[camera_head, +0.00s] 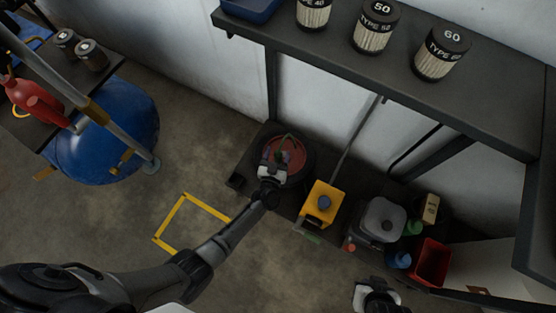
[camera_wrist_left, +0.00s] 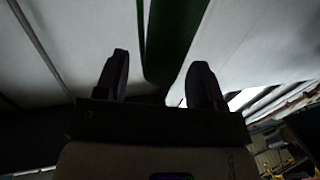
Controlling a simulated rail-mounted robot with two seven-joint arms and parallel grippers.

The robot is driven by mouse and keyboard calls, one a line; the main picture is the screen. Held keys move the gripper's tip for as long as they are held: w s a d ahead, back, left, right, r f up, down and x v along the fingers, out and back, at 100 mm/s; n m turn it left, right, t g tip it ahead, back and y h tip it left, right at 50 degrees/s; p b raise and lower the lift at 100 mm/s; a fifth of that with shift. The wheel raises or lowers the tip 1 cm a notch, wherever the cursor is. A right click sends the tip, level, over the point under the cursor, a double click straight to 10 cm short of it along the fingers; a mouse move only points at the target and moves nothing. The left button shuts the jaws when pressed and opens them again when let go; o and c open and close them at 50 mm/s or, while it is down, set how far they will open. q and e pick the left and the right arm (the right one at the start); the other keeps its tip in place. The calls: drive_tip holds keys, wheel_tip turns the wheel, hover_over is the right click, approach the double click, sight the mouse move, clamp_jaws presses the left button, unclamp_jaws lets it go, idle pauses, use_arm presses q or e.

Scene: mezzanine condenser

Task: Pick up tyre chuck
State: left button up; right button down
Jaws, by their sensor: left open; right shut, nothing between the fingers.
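My left gripper (camera_head: 278,155) reaches over a round reddish-brown item (camera_head: 296,152) on the low dark shelf. Its jaws are open. A thin green piece shows at its fingers. In the left wrist view the two dark fingers (camera_wrist_left: 160,80) stand apart, with a dark green bar (camera_wrist_left: 176,40) beyond and between them; I cannot tell whether they touch it. The green piece may be the tyre chuck, but its shape is mostly hidden by the gripper. My right gripper (camera_head: 376,296) is low at the bottom edge, shut and empty.
Right of the left gripper, the low shelf holds a yellow box (camera_head: 320,203), a grey can (camera_head: 382,219) and a red bin (camera_head: 431,262). A dark upper shelf (camera_head: 330,58) with labelled canisters overhangs behind. A blue tank (camera_head: 118,130) stands left. Floor between is clear.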

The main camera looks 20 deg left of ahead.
use_arm(q)
drive_tip(key=shift+w+a+b, duration=0.15)
drive_tip(key=shift+w+b, duration=0.15)
drive_tip(key=shift+w, duration=0.85)
drive_tip(key=shift+s, duration=0.1)
drive_tip(key=shift+c, duration=0.8)
clamp_jaws()
